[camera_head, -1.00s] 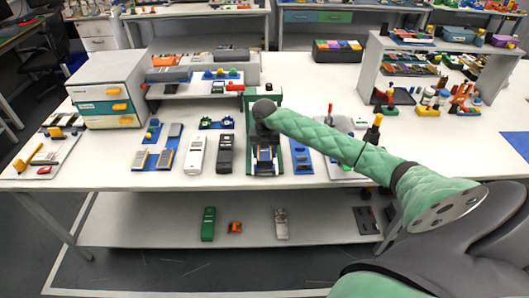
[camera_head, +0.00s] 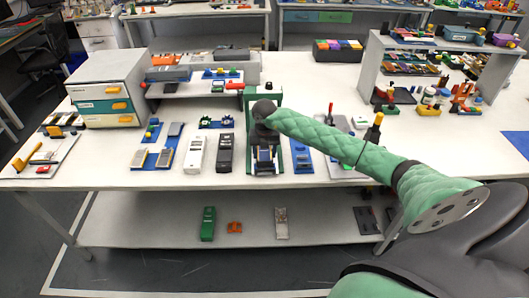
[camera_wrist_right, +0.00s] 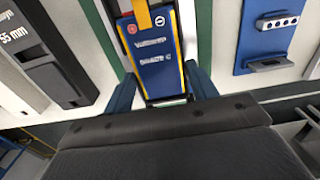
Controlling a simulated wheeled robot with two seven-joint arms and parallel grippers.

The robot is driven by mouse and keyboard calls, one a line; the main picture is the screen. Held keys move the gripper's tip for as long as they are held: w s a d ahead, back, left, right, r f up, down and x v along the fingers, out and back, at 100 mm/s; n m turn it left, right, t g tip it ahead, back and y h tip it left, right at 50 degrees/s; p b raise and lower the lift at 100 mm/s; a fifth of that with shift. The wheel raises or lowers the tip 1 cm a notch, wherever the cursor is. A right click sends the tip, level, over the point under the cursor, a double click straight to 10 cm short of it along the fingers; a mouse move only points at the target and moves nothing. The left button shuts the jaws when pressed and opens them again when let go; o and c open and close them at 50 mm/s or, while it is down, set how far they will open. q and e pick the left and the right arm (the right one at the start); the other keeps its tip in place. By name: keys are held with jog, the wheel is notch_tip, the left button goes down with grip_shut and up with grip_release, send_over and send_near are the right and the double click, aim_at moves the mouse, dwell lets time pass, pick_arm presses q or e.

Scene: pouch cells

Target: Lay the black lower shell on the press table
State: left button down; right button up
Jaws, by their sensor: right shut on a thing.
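The green-framed press (camera_head: 251,107) stands near the front middle of the table. My right gripper (camera_head: 264,158) is low at the press front, pointing down, with its wrist hiding much of the press. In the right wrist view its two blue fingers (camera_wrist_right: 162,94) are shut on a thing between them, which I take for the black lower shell. A blue face with yellow edges and white lettering (camera_wrist_right: 160,55) shows between the fingers; I cannot tell whether it belongs to the shell or the press. Whether the held thing touches the press table is hidden. My left gripper is not in view.
A black device (camera_head: 225,154) and a white device (camera_head: 196,155) lie close left of the press. A blue fixture (camera_head: 302,157) lies close right of it, also in the wrist view (camera_wrist_right: 275,35). A drawer cabinet (camera_head: 107,88) stands at the left.

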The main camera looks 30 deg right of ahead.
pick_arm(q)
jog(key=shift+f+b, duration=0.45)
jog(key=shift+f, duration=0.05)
pick_arm(e)
jog(key=shift+f, duration=0.65)
jog(key=o, duration=1.1)
jog(key=shift+r, duration=0.1)
notch_tip(320, 180, up, 6)
jog(key=b, duration=0.2)
jog(key=shift+r+b, duration=0.1)
jog(key=shift+b, duration=0.25)
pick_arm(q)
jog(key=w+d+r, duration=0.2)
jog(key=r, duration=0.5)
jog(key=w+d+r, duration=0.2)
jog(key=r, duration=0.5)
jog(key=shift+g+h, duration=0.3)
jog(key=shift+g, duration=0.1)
pick_arm(e)
jog(key=shift+r, duration=0.75)
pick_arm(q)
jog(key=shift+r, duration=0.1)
